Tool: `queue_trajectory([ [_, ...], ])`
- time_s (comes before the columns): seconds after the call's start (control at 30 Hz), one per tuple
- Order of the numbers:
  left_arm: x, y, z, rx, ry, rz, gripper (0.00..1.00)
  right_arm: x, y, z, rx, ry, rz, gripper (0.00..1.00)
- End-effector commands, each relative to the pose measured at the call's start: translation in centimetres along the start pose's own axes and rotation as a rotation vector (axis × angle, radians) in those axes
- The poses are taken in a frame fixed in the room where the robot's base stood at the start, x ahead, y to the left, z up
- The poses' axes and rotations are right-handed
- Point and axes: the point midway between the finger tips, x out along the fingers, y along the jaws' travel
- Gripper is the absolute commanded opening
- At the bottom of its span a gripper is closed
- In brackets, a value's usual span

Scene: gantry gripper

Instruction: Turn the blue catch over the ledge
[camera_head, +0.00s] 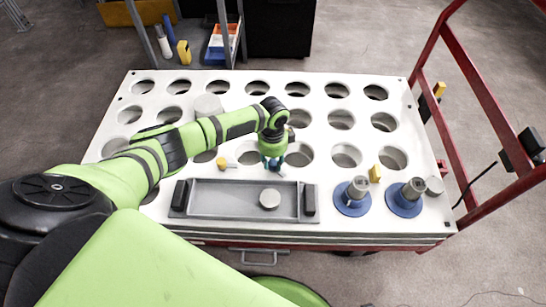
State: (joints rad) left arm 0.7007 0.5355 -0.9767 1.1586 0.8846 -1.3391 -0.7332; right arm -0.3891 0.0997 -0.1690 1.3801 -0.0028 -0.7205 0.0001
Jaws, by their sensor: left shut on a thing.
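My left gripper (272,160) reaches down over the white perforated table top, just behind the grey tray. It is shut on a small blue part, which looks like the blue catch (272,149); the gripper hides much of it. I cannot make out the catch's exact angle or which edge is the ledge. My right gripper is not in view.
The grey tray (230,210) has black end handles and holds a round grey disc (269,198). Two blue round bases with metal posts (352,200) (403,201) stand at the right. A red frame (480,85) borders the right side.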

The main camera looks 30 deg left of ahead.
Motion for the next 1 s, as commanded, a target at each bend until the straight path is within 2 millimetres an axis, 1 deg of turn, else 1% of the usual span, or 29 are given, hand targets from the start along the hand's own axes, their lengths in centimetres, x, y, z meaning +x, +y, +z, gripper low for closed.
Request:
queue_trajectory([
  [0.03, -0.01, 0.15, 0.23, 0.044, -0.006, 0.005, 0.0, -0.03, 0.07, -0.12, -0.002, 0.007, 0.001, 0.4],
  [0.6, 0.19, 0.09, 0.31, 0.576, -0.007, 0.007, 0.0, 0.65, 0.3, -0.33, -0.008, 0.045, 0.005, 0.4],
  [0.8, 0.21, 0.05, 0.32, 0.725, -0.007, 0.007, 0.0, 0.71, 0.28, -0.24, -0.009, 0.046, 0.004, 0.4],
  [1.0, 0.2, 0.01, 0.31, 0.83, -0.007, 0.006, 0.0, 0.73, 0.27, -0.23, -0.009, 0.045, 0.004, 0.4],
])
